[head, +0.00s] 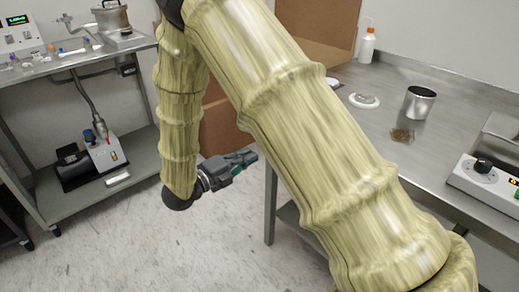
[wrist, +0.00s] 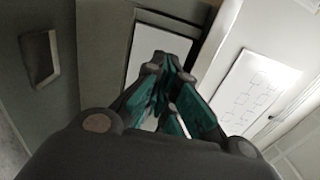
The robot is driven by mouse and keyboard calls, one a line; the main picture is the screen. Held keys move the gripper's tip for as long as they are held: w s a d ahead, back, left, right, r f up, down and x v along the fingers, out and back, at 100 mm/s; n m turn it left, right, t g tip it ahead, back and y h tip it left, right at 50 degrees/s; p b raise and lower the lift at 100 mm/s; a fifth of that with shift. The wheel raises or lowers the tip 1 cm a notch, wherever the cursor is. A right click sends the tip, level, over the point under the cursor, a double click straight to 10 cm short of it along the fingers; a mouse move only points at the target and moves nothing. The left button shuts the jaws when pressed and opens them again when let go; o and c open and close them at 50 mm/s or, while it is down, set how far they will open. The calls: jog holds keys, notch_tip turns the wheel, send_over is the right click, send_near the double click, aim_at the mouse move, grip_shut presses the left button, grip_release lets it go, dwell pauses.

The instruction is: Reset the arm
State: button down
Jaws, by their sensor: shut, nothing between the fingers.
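My arm, in a yellowish ribbed sleeve, crosses the middle of the head view and bends down to my gripper (head: 247,158). My gripper hangs in the gap between the left metal bench and the right metal table, above the floor. It points to the right. In the wrist view the green-padded fingers of my gripper (wrist: 168,75) come together at the tips, with nothing held between them.
A brown box (head: 222,127) stands behind my arm. The floor (head: 165,240) below is clear.

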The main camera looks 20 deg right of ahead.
jog(key=s+d+f+n+t+y, duration=0.15)
jog(key=f+n+y, duration=0.25)
jog(key=f+n, duration=0.5)
jog(key=s+f+n+t+y, duration=0.2)
jog(key=f+n+y, duration=0.3)
jog(key=f, duration=0.7)
jog(key=s+f+n+g+y, duration=0.45)
jog(key=s+f+n, duration=0.65)
jog(key=s+f, duration=0.45)
jog(key=s+a+f+n+g+y, duration=0.2)
jog(key=s+n+g+y, duration=0.4)
jog(key=s, duration=1.2)
notch_tip(320, 180, up, 20)
jog(key=t+h+p, duration=0.1)
jog(key=h+p, duration=0.1)
jog(key=p, duration=1.8)
jog(key=shift+n, duration=0.4)
